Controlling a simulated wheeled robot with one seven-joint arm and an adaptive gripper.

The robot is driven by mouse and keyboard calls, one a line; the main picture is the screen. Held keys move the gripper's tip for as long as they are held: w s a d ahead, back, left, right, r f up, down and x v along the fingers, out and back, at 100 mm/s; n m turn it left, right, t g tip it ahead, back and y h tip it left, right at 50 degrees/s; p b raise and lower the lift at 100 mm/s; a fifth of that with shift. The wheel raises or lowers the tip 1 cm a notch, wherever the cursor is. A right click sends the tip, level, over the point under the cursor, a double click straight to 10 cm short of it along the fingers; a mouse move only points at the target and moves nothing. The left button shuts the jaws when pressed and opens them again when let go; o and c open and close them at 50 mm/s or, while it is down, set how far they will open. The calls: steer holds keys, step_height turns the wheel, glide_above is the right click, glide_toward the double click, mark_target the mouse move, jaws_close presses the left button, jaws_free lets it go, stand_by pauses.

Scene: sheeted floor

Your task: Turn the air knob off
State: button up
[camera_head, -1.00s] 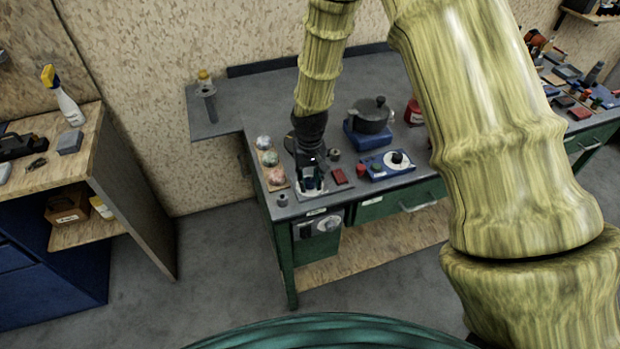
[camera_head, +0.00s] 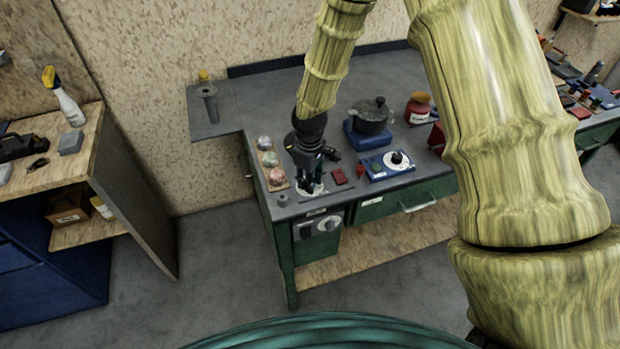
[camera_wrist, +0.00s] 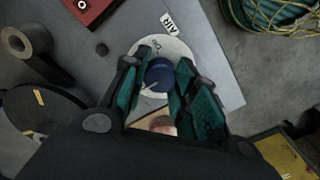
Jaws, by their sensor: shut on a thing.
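The air knob (camera_wrist: 159,72) is dark blue and round, with a light pointer mark. It sits on a white round dial (camera_wrist: 172,45) on a pale plate whose label reads "AIR". My gripper (camera_wrist: 158,85) is over the plate, its two green-padded fingers on either side of the knob and shut on it. In the head view, my gripper (camera_head: 308,190) points down at the plate near the front left of the workbench, and the knob is hidden there by the fingers.
The grey workbench (camera_head: 238,160) holds a board with several round pieces (camera_head: 270,160) left of my gripper. A red block (camera_head: 339,176), a blue control box (camera_head: 387,165) and a dark pot (camera_head: 370,115) stand to the right.

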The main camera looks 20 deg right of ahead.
steer(key=shift+n, duration=0.3)
steer(key=shift+c, duration=0.2)
steer(key=o, duration=1.1)
steer(key=shift+c, duration=0.2)
steer(key=shift+r, duration=0.1)
step_height(320, 180, up, 12)
